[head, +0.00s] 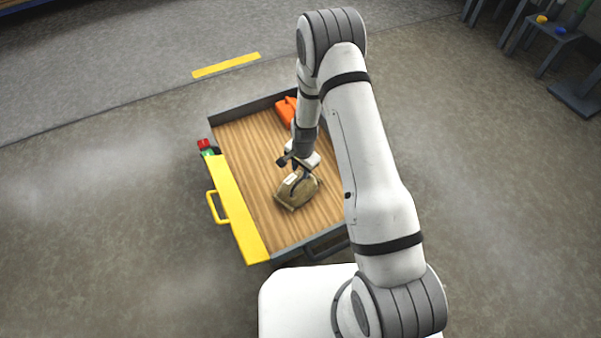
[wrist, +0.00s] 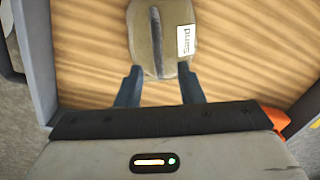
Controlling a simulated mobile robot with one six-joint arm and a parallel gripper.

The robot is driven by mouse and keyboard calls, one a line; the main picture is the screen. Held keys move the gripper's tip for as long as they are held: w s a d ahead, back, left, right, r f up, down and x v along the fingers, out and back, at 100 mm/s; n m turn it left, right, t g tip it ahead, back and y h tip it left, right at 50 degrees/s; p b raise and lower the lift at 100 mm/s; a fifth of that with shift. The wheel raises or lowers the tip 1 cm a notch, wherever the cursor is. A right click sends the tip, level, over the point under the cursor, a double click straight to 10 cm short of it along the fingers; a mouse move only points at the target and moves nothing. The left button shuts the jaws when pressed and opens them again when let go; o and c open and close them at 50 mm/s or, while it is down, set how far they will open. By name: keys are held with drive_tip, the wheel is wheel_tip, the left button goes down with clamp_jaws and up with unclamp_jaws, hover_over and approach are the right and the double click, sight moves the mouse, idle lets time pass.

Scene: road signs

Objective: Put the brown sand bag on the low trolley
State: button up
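The brown sand bag (head: 297,192) lies over the wooden deck of the low trolley (head: 247,150) and appears to rest on it. In the wrist view the bag (wrist: 145,35) shows its white "Sand" label and a dark strip along its middle. My gripper (head: 293,168) is at the bag's upper edge in the head view. In the wrist view its two fingers (wrist: 160,85) are spread apart, with their tips at the near end of the bag and a clear gap between them. The fingers look open, not closed on the dark strip.
An orange object (head: 285,109) lies at the trolley's far edge. A red and green item (head: 207,147) is at its left corner, beside the yellow side panel (head: 238,207) with a handle. A yellow floor strip (head: 226,66) lies beyond. Small tables (head: 550,28) stand far right.

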drive_tip(key=s+d+r+n, duration=0.2)
drive_tip(key=s+r, duration=0.1)
drive_tip(key=r, duration=0.6)
drive_tip(key=s+d+r+n+p, duration=0.1)
drive_tip(key=s+d+r, duration=0.1)
drive_tip(key=r, duration=0.8)
drive_tip(key=s+d+r+n, duration=0.1)
drive_tip(key=s+r+n, duration=0.15)
drive_tip(key=r, duration=0.65)
drive_tip(key=s+d+r+n, duration=0.1)
drive_tip(key=s+d+r, duration=0.1)
drive_tip(key=s+r, duration=0.4)
drive_tip(key=s+d+r+n, duration=0.2)
drive_tip(key=s+r, duration=0.4)
drive_tip(key=s, duration=0.5)
drive_tip(key=shift+d+t+h, duration=0.3)
drive_tip(key=shift+d, duration=0.4)
drive_tip(key=shift+o, duration=0.3)
drive_tip(key=shift+s+n, duration=0.1)
drive_tip(key=shift+n, duration=0.15)
